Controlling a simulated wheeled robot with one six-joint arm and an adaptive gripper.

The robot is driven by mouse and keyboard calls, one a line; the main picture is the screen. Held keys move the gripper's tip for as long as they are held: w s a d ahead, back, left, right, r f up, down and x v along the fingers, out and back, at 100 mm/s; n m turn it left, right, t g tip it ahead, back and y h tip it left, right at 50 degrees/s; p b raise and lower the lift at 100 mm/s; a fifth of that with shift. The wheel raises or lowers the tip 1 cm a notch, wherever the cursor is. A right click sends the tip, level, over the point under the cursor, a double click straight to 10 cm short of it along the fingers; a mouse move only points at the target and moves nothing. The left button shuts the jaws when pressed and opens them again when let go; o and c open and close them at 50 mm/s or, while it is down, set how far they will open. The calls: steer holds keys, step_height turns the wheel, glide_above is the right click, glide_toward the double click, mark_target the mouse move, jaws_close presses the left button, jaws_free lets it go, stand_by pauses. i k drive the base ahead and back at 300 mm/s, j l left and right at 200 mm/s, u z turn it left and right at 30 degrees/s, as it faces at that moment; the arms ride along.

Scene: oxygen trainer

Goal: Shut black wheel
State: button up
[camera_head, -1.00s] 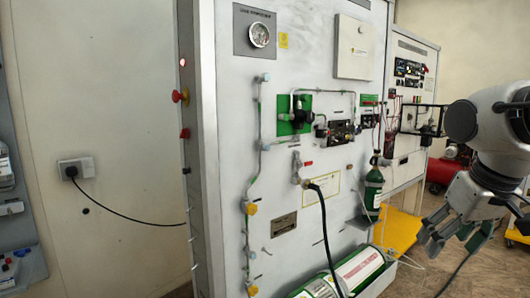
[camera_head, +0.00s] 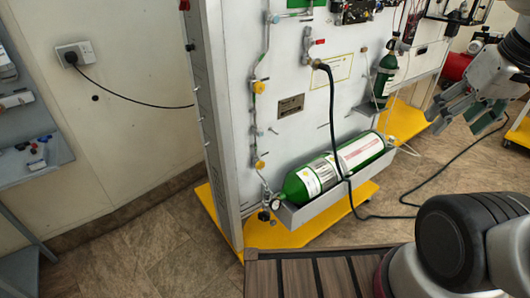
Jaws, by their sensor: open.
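A small dark, wheel-like part (camera_head: 264,215) shows at the left end of the large green-and-white cylinder (camera_head: 298,188), low on the panel. It is too small to tell for sure that it is the black wheel, or how far it is turned. A small round gauge (camera_head: 275,205) sits beside it. My gripper (camera_head: 438,118) is open and empty at the right, well apart from the cylinder and the dark part. Its fingers point down and left.
The cylinder lies in a grey tray (camera_head: 325,206) above a yellow base (camera_head: 285,236). A black hose (camera_head: 334,130) hangs in front of the cylinder and runs along the floor. A smaller green cylinder (camera_head: 385,72) stands on the panel. Floor at left (camera_head: 130,250) is clear.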

mark_target(263, 216)
steer(key=k+j, duration=0.25)
steer(key=j, duration=0.15)
steer(key=k+j, duration=0.2)
steer(key=j, duration=0.15)
steer(key=k+j, duration=0.25)
steer(key=j, duration=0.15)
steer(key=i+z, duration=0.05)
